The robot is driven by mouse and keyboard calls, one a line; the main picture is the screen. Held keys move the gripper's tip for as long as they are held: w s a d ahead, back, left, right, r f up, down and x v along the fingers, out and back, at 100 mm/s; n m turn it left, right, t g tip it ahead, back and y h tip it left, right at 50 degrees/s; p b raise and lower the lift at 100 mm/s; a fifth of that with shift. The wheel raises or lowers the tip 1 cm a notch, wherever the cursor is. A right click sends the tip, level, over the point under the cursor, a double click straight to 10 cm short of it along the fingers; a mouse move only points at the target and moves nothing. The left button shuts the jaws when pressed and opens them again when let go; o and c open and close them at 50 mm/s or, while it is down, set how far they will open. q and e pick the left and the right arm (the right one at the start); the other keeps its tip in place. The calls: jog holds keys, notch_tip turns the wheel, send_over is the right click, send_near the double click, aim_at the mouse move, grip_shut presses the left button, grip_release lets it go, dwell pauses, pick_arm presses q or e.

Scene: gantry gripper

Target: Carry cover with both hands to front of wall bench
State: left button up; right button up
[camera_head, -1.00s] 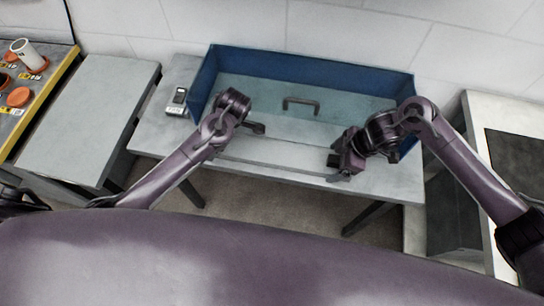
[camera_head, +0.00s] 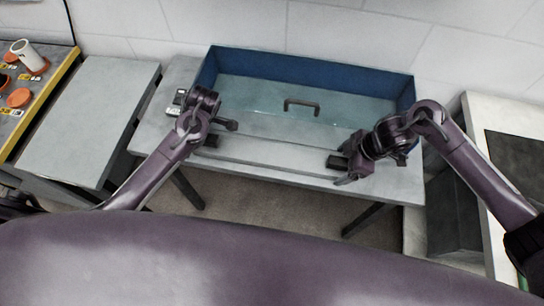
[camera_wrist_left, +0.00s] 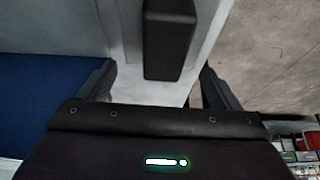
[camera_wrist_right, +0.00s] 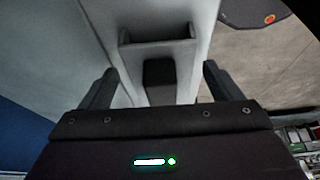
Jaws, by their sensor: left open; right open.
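The cover (camera_head: 250,95) appears to be the clear panel with a dark arched handle (camera_head: 301,104), inside the blue-walled surround on the wall bench (camera_head: 395,187). A dark block grip (camera_head: 210,140) sits at its front left and another (camera_head: 337,161) at its front right. My left gripper (camera_head: 228,127) is open by the left grip; the left wrist view shows that grip (camera_wrist_left: 168,40) ahead between the spread fingers. My right gripper (camera_head: 350,168) is open by the right grip, which shows between its fingers in the right wrist view (camera_wrist_right: 158,75). Contact is not visible.
A small device (camera_head: 180,97) lies on the bench's left end. A bare grey table (camera_head: 90,120) and a yellow-edged board with orange parts (camera_head: 35,95) stand left. A pale cabinet with a dark top (camera_head: 515,150) stands right. Floor in front of the bench is clear.

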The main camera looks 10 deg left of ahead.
jog(key=d, duration=0.4)
jog(key=shift+d, duration=0.45)
